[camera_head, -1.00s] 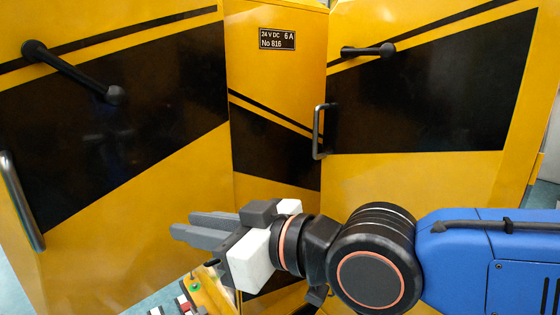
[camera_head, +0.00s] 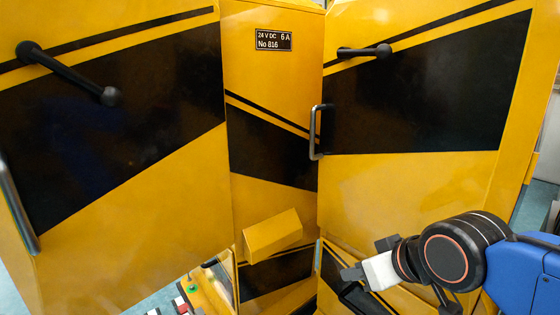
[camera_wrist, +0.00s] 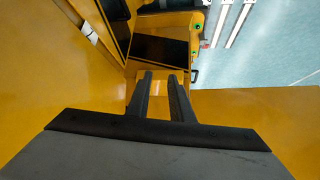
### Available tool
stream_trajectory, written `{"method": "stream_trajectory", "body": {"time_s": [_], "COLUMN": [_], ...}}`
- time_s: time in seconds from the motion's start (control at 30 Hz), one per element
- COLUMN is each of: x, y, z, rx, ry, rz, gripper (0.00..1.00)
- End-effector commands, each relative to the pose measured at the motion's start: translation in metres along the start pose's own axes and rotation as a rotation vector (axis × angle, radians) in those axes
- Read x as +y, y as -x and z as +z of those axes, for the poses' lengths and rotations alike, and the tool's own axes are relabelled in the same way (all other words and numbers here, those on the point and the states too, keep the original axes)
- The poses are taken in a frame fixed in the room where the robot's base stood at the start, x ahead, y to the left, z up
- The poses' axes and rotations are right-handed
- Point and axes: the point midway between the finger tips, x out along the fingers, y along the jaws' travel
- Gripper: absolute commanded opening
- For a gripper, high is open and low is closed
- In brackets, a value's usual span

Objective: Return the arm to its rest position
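My gripper (camera_head: 352,273) is at the lower right of the head view, in front of the lower part of the yellow cabinet. In the wrist view my gripper (camera_wrist: 160,76) shows two dark fingers with a gap between them and nothing held. It is open. My blue arm with its black joint comes in from the right edge of the head view. No contact between the fingers and the cabinet can be made out.
Yellow-and-black panels fill the view: a left door (camera_head: 130,190) with a black lever (camera_head: 68,73), a middle panel with a label (camera_head: 273,40), and a right door (camera_head: 410,180) with a lever (camera_head: 364,52) and handle (camera_head: 314,132). A yellow block (camera_head: 272,236) juts out low.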

Motion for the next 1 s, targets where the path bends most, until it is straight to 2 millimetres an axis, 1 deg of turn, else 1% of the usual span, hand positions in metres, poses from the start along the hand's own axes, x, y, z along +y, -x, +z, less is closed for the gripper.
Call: {"method": "stream_trajectory", "body": {"time_s": [0.03, 0.17, 0.2, 0.3, 0.4, 0.5, 0.6, 0.7, 1.0], "x": [0.013, 0.04, 0.047, 0.063, 0.074, 0.082, 0.086, 0.087, 0.088], "y": [0.002, 0.007, 0.009, 0.015, 0.022, 0.029, 0.033, 0.035, 0.035], "z": [0.012, 0.042, 0.053, 0.078, 0.1, 0.119, 0.131, 0.137, 0.139], "rx": [-0.028, -0.106, -0.131, -0.191, -0.246, -0.288, -0.317, -0.333, -0.337], "ry": [-0.031, -0.104, -0.127, -0.187, -0.243, -0.288, -0.319, -0.335, -0.338], "rz": [0.029, 0.09, 0.107, 0.149, 0.185, 0.212, 0.228, 0.236, 0.237], "gripper": [0.2, 0.2, 0.2, 0.2, 0.2, 0.2, 0.2, 0.2, 0.2]}}
